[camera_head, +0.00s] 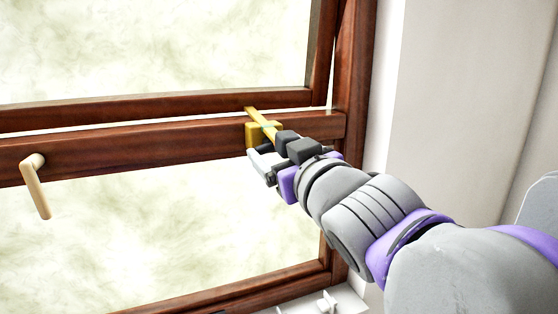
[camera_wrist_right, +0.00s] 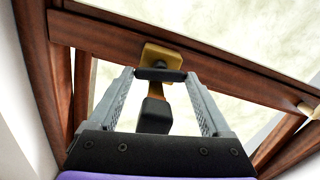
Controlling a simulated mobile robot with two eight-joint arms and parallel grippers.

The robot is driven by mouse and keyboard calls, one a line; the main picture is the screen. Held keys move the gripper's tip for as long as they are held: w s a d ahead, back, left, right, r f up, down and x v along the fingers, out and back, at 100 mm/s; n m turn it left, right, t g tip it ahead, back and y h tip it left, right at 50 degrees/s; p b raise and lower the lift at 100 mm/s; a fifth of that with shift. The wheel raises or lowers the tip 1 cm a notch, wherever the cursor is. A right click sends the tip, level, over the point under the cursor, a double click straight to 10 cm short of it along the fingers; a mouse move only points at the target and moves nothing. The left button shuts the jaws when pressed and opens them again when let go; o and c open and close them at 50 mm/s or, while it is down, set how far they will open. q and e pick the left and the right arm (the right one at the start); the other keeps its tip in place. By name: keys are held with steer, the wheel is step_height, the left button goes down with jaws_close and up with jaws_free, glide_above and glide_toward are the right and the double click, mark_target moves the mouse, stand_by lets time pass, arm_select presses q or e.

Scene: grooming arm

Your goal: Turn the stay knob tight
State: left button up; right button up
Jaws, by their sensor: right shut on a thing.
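A brass stay bracket (camera_head: 251,133) is mounted near the right end of the dark wooden window rail, and a thin brass stay bar (camera_head: 257,116) slants across it. In the right wrist view the bracket (camera_wrist_right: 160,53) is above a dark stay knob (camera_wrist_right: 160,75). My right gripper (camera_head: 268,162) reaches in from the lower right, and its two grey fingers (camera_wrist_right: 158,78) are shut on the knob from both sides. A black block (camera_wrist_right: 155,115) shows between the fingers, nearer the palm. The fingers partly hide the knob in the head view. My left gripper is not in view.
A pale handle (camera_head: 38,185) sticks out from the left of the rail (camera_head: 130,142). The upper window sash (camera_head: 150,103) stands slightly apart from the rail. A white wall (camera_head: 440,100) is at the right, behind my right arm.

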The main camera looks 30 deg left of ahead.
steer(key=shift+m+b, duration=0.65)
steer(key=shift+m, duration=0.45)
steer(key=o, duration=1.2)
steer(key=shift+c, duration=0.2)
steer(key=shift+d, duration=0.1)
steer(key=b+v, duration=0.2)
steer(key=v, duration=0.8)
steer(key=shift+s+d, duration=0.2)
steer(key=shift+s, duration=0.1)
